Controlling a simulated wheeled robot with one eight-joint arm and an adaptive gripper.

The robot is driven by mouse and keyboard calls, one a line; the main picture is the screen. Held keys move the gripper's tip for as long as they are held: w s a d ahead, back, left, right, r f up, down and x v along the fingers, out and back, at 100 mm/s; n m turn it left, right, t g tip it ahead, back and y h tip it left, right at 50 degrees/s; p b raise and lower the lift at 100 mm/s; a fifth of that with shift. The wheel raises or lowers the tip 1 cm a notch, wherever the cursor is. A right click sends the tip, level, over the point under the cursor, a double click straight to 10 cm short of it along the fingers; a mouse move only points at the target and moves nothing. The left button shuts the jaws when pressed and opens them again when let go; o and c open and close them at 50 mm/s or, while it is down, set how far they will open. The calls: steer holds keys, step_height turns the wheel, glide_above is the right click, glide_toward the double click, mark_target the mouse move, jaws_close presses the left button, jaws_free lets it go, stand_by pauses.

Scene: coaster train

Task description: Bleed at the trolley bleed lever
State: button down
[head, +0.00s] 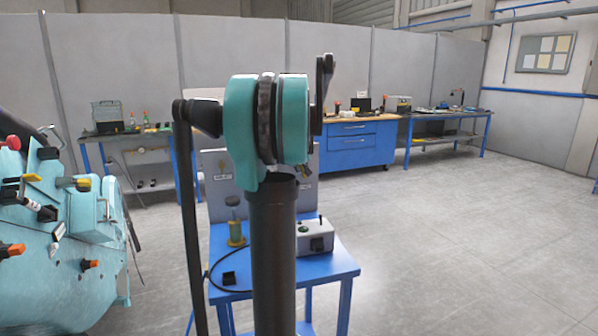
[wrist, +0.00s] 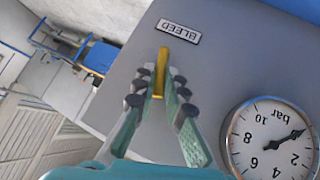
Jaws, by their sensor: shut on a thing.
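The yellow bleed lever (wrist: 162,60) stands on a grey panel (wrist: 215,72) in the wrist view, just below a plate reading BLEED (wrist: 178,31). My gripper (wrist: 160,86) is shut on the lever, with a dark-padded finger on each side of it. The lever's upper end shows beyond the fingertips; its lower part lies between the fingers. In the head view my arm hides the gripper and the lever.
In the head view a blue table (head: 335,266) bears a grey box (head: 315,236). Turquoise machinery (head: 60,255) stands left; the floor (head: 470,230) at right is clear.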

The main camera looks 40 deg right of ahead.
steer(key=shift+s+d+r+m+t+y, duration=0.15)
steer(key=shift+d+m+y, duration=0.2)
steer(key=shift+y, duration=0.3)
steer(key=shift+s+d+m+t+y, duration=0.15)
steer(key=shift+d+m+y, duration=0.2)
steer(key=shift+y, duration=0.3)
steer(key=c, duration=1.6)
jaws_free()
steer(key=v, duration=1.2)
steer(key=shift+d, duration=0.2)
steer(key=shift+s, duration=0.1)
